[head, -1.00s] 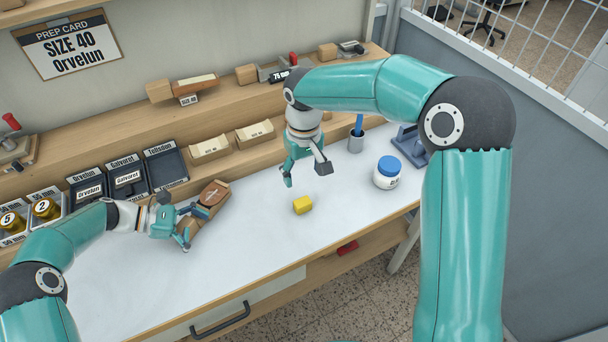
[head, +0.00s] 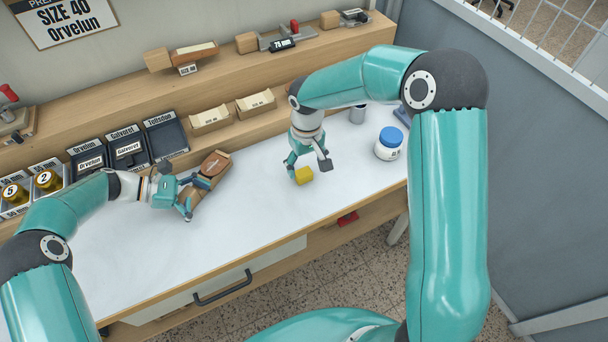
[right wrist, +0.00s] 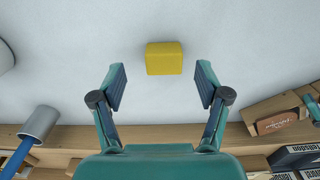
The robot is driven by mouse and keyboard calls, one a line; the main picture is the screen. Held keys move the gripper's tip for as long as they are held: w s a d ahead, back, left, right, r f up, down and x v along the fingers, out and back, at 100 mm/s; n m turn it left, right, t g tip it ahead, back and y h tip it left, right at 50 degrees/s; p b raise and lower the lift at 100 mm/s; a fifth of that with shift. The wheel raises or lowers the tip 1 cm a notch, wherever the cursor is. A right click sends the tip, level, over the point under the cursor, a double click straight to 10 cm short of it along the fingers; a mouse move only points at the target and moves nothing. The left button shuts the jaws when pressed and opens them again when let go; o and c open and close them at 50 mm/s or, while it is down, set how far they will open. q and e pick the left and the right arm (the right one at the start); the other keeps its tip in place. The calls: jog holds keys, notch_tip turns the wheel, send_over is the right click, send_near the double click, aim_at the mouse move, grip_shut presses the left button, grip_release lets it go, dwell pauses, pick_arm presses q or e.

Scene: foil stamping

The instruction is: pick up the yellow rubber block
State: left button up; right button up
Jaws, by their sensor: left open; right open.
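The yellow rubber block (head: 304,175) lies on the white bench top near its middle. My right gripper (head: 308,172) is open beside it, with its fingers above or around the block in the head view. In the right wrist view the yellow block (right wrist: 164,58) lies just beyond the tips of the open right gripper (right wrist: 161,85), centred between the two fingers and not touching them. My left gripper (head: 186,204) is open at the left of the bench, by a brown wooden tool (head: 213,165); I cannot tell whether it touches that tool.
A white jar with a blue lid (head: 388,145) stands right of the block, and a grey cup (head: 357,115) stands behind. Black labelled trays (head: 128,152) and small boxes (head: 209,120) line the back. The bench front is clear.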

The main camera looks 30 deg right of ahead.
aim_at(304, 173)
notch_tip(304, 173, down, 4)
jog(key=shift+w+a+f, duration=0.15)
jog(key=c, duration=1.3)
notch_tip(304, 173, up, 10)
jog(key=shift+r, duration=0.1)
jog(key=shift+c, duration=0.2)
